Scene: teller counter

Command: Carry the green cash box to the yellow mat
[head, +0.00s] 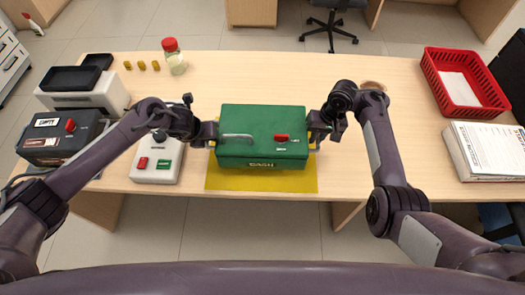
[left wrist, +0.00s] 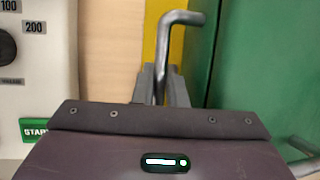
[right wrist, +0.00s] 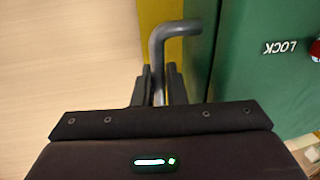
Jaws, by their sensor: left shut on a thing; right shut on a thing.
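The green cash box (head: 262,122) is at the middle of the counter, over the yellow mat (head: 262,182). Mat shows in front of the box and at its sides; I cannot tell whether the box touches it. The lid has a silver handle and a red lock knob. My left gripper (head: 213,134) is shut on the grey side handle (left wrist: 163,50) at the box's left. My right gripper (head: 314,133) is shut on the matching side handle (right wrist: 156,50) at its right. The box looks level. Its underside is hidden.
A white device with red and green buttons (head: 157,165) stands close left of the mat. Further left are a black box (head: 60,140) and a white machine (head: 90,95). A red-capped jar (head: 174,58) is behind. A red basket (head: 440,80) and papers (head: 490,150) are right.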

